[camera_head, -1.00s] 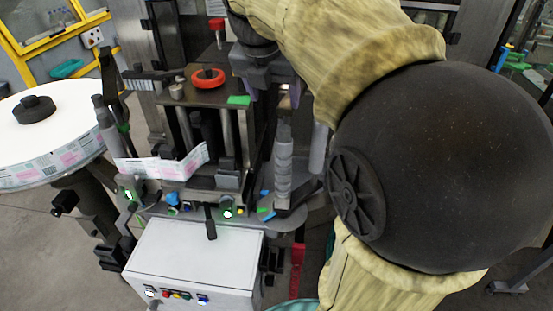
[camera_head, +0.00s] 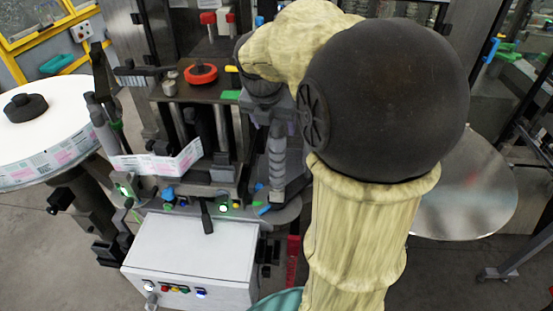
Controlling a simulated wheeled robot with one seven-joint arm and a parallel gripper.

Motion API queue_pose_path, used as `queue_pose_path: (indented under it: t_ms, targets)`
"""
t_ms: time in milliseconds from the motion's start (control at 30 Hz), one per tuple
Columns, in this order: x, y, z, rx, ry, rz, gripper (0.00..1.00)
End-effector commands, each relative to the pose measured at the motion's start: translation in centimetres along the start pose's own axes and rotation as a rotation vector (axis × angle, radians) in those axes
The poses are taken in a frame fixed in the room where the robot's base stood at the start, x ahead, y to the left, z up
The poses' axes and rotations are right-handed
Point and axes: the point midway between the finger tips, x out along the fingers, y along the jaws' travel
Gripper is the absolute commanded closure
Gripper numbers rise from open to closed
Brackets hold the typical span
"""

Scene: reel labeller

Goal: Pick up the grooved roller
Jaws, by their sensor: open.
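The grooved roller (camera_head: 277,160) is a grey upright cylinder with rings around it. It stands on the right side of the labeller, just right of its dark metal frame. My gripper (camera_head: 270,116) points down over the roller's upper end, with its fingers open. The fingers are at or around the top of the roller. I cannot tell whether they touch it, as the gripper hides the roller's top.
The labeller's dark top plate carries a red ring knob (camera_head: 201,74) left of my gripper. A label strip (camera_head: 160,160) runs to the large white reel (camera_head: 40,135) at left. A white control box (camera_head: 190,255) stands in front. A round metal disc (camera_head: 470,190) is at right.

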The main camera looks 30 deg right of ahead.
Motion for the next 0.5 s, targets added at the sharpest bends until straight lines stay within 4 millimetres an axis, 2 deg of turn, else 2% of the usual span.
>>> queue_pose_path:
  t_ms: [367,500]
  targets:
    - [0.4,0.0,0.0,0.001,0.0,0.0,0.35]
    - [1.5,-0.2,0.2,0.002,0.004,-0.002,0.35]
